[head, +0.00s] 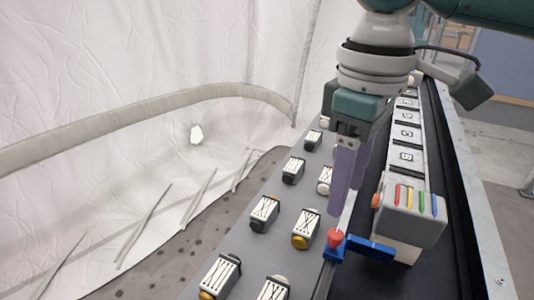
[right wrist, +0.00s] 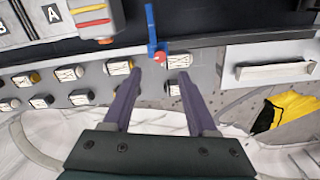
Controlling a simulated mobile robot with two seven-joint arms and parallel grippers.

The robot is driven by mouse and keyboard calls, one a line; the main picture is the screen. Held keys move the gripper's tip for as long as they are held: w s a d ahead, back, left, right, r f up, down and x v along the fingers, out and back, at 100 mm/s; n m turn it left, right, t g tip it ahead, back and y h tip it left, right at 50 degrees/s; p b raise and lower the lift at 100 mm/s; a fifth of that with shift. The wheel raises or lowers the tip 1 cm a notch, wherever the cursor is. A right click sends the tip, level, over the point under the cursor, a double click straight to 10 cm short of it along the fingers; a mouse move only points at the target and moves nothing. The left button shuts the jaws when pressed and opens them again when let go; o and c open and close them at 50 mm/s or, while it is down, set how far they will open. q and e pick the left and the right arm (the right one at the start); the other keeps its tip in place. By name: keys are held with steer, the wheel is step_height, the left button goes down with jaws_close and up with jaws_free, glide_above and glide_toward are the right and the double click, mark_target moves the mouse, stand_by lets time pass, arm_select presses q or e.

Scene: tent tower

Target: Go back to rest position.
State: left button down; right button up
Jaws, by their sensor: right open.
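My right gripper (head: 341,208) hangs over the grey panel in the head view, its purple fingers pointing down. In the right wrist view the right gripper (right wrist: 159,78) is open, with nothing held between its fingers. A blue lever (head: 368,248) with a red knob (head: 334,238) is just below the fingertips. In the right wrist view the blue lever (right wrist: 151,28) and red knob (right wrist: 160,57) appear between and beyond the tips. I cannot tell how far apart knob and fingers are. My left gripper is not in view.
A grey-white box (head: 412,211) with coloured stripes stands right beside the lever. The grey panel (head: 270,185) carries several small marked blocks. White marked tiles (head: 406,134) run behind the box. White tent fabric (head: 100,90) is at left. A yellow-black item (right wrist: 287,112) lies at right in the wrist view.

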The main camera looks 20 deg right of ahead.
steer(key=shift+r, duration=1.1)
steer(key=s+a+f+n+t+y+p, duration=0.1)
steer(key=s+a+y+p, duration=0.1)
steer(key=s+a, duration=0.3)
steer(key=s+a+f+n+t+y+p, duration=0.1)
steer(key=s+a+f+p, duration=0.1)
steer(key=a, duration=0.5)
steer(key=s+d+r+m+t+h+p, duration=0.25)
steer(key=s+d+m, duration=0.35)
steer(key=s+d, duration=0.35)
step_height(320, 180, up, 37)
steer(key=p, duration=3.7)
steer(key=shift+a+g+p, duration=0.35)
steer(key=shift+g+p, duration=0.05)
steer(key=shift+g, duration=0.05)
steer(key=shift+w, duration=0.1)
